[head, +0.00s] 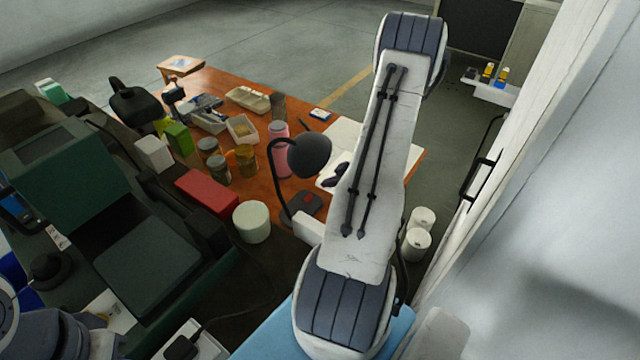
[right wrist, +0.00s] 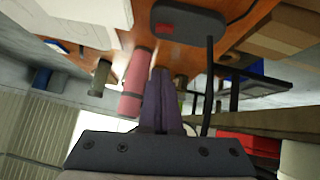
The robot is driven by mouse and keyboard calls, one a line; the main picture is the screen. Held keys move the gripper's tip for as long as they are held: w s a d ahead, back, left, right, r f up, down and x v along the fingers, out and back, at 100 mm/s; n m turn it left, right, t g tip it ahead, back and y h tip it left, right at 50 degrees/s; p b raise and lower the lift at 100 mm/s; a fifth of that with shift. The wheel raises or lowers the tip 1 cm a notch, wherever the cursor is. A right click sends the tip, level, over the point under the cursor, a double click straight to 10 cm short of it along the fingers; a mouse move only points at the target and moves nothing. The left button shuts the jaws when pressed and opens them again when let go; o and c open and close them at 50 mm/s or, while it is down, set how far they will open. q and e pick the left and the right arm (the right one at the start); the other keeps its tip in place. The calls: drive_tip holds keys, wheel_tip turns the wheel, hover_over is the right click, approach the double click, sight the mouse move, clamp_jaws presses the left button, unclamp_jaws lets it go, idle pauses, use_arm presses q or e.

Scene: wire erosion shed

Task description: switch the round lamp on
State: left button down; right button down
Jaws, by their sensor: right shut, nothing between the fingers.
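The round lamp (head: 310,152) is a dark desk lamp with a domed head on a bent stem, and I see no glow from it. Its flat dark base (head: 300,211) carries a red switch (head: 312,199). In the right wrist view, upside down, the base (right wrist: 190,22) and red switch (right wrist: 168,28) lie beyond my fingertips. The stem (right wrist: 209,85) passes beside them. My right gripper (head: 334,176) is shut and empty, close to the lamp and apart from the switch; its fingers (right wrist: 158,80) also show in the wrist view. My arm hides part of it. My left gripper is out of view.
A pink roll (head: 278,160) and several jars stand behind the lamp on the wooden table (head: 205,85). A red box (head: 207,192) and a pale round tub (head: 252,222) are to its left. White paper (head: 345,135) lies to its right. A wall closes off the right.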

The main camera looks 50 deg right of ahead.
sight(309, 198)
use_arm(q)
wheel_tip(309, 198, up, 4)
drive_tip(key=p, duration=0.3)
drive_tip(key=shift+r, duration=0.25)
use_arm(e)
drive_tip(key=shift+d+r, duration=0.2)
drive_tip(key=shift+d, duration=0.25)
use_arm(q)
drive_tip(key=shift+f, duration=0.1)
use_arm(e)
drive_tip(key=shift+f, duration=0.1)
